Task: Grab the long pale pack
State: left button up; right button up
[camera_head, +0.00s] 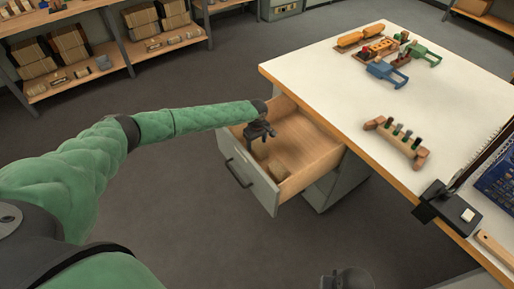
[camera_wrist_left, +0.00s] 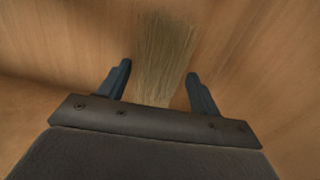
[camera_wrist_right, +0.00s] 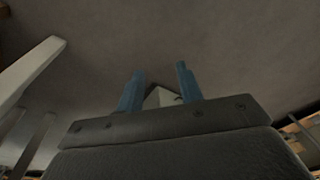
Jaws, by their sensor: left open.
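A pale straw-coloured bristle pack (camera_wrist_left: 165,50) lies on the wooden drawer floor in the left wrist view, its long side running away from me. My left gripper (camera_wrist_left: 158,85) is open, with one finger on each side of the pack's near part and gaps between. In the head view, my left gripper (camera_head: 260,135) points down inside the open drawer (camera_head: 310,135); the pack beneath it is largely hidden there. My right gripper (camera_wrist_right: 160,85) is open and empty, away from the drawer.
The drawer's grey front (camera_head: 246,178) and wooden walls surround my left gripper. Shelves (camera_head: 85,75) with brown packs stand at the back left.

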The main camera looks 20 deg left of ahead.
aim_at(257, 145)
pick_arm(q)
jog(key=shift+f, duration=1.65)
pick_arm(e)
jog(key=f, duration=0.3)
jog(key=shift+w+f, duration=0.2)
jog(key=shift+f, duration=0.05)
pick_arm(q)
jog(key=shift+c, duration=0.4)
jog(key=c, duration=1)
